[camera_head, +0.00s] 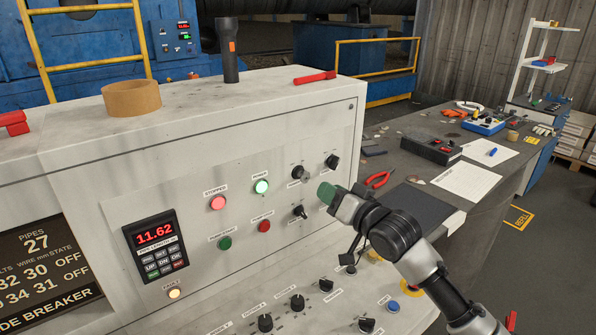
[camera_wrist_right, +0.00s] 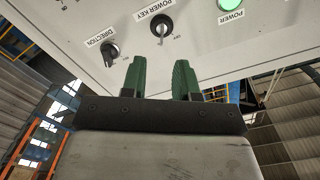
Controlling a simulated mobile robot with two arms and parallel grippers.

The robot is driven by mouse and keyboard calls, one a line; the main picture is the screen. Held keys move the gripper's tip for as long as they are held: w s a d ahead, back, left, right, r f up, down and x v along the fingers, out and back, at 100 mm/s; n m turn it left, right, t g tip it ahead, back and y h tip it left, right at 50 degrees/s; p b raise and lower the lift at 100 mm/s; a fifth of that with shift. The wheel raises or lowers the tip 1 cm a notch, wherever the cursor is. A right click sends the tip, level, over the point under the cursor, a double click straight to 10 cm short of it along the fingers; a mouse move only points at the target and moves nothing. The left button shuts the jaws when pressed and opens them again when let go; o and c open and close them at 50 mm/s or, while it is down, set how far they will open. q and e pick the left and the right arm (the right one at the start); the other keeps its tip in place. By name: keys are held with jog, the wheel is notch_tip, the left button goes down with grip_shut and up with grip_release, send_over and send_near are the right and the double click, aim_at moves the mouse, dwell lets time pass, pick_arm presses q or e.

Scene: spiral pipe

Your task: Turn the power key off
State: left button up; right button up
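The power key (camera_head: 300,173) is a small silver key switch on the upright face of the white control panel (camera_head: 300,110). In the right wrist view the power key (camera_wrist_right: 162,26) shows under its "POWER KEY" label, with an "OFF" mark beside it. My right gripper (camera_head: 327,194) is in front of the panel, slightly right of and below the key in the head view. In the wrist view its two green fingers (camera_wrist_right: 157,80) are apart, with nothing between them; the key is beyond their tips, not touched. My left gripper is not in view.
The black direction knob (camera_head: 332,161) is right of the key, and another black knob (camera_head: 299,212) is below it. The green power light (camera_head: 261,187) is lit at left. A flashlight (camera_head: 230,50), tape roll (camera_head: 131,98) and red tool (camera_head: 314,77) are on the panel top.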

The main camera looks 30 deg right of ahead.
aim_at(308, 175)
jog(key=w, duration=0.2)
jog(key=w+p, duration=0.1)
jog(key=w, duration=0.2)
jog(key=w+p, duration=0.1)
jog(key=w, duration=0.2)
jog(key=shift+a+r, duration=0.1)
jog(key=shift+a, duration=0.25)
jog(key=shift+w, duration=0.4)
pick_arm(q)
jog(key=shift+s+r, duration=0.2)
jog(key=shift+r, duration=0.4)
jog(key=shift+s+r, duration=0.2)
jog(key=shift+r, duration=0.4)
pick_arm(e)
jog(key=c, duration=0.4)
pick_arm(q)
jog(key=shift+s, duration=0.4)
pick_arm(e)
grip_shut()
